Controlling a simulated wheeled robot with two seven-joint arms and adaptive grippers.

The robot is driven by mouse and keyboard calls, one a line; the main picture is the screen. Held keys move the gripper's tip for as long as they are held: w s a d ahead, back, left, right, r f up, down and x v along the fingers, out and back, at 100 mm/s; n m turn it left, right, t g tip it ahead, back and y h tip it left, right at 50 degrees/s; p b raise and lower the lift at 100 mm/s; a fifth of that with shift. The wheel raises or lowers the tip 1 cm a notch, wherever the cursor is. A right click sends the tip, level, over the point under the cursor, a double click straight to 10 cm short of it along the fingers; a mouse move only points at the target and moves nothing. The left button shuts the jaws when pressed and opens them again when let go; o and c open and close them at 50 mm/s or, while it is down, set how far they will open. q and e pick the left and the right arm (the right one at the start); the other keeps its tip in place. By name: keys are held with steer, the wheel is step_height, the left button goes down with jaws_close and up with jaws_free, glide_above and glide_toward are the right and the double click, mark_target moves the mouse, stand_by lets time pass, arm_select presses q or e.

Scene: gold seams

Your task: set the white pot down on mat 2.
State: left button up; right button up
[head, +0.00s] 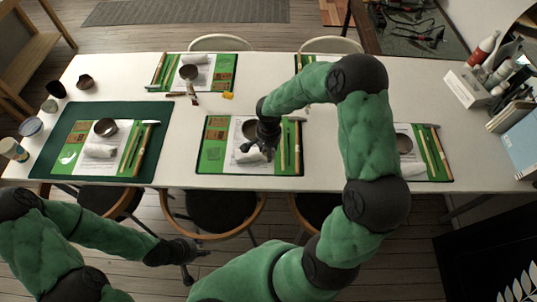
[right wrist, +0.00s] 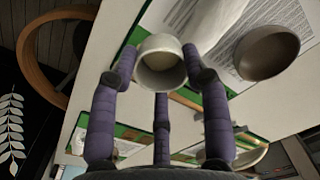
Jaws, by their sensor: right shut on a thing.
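The white pot (right wrist: 161,65) is between the fingers of my right gripper (right wrist: 160,78) in the right wrist view, its open rim facing the camera. In the head view my right gripper (head: 267,143) is over the front middle mat (head: 212,153), and the pot is hidden or too small to make out. I cannot tell whether the pot touches the mat. No mat number is readable. My left gripper (head: 196,262) is empty, with fingers apart, in front of the table's near edge.
The front middle mat holds a dark bowl (right wrist: 268,52) and a rolled white cloth (right wrist: 207,24). Other set mats lie on the white table (head: 182,125); a larger dark green mat (head: 152,150) is at left. Cups stand at the left end, bottles and books at the right end.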

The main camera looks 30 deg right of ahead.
steer(key=shift+w+d+f, duration=0.15)
steer(key=shift+w+f, duration=0.1)
steer(key=shift+f, duration=0.25)
steer(key=shift+f+b, duration=0.35)
steer(key=shift+f, duration=1.05)
steer(key=shift+f+b, duration=0.3)
steer(key=shift+b, duration=0.1)
steer(key=shift+f+b, duration=0.35)
steer(key=shift+b, duration=0.05)
steer(key=o, duration=0.8)
steer(key=shift+r, duration=0.1)
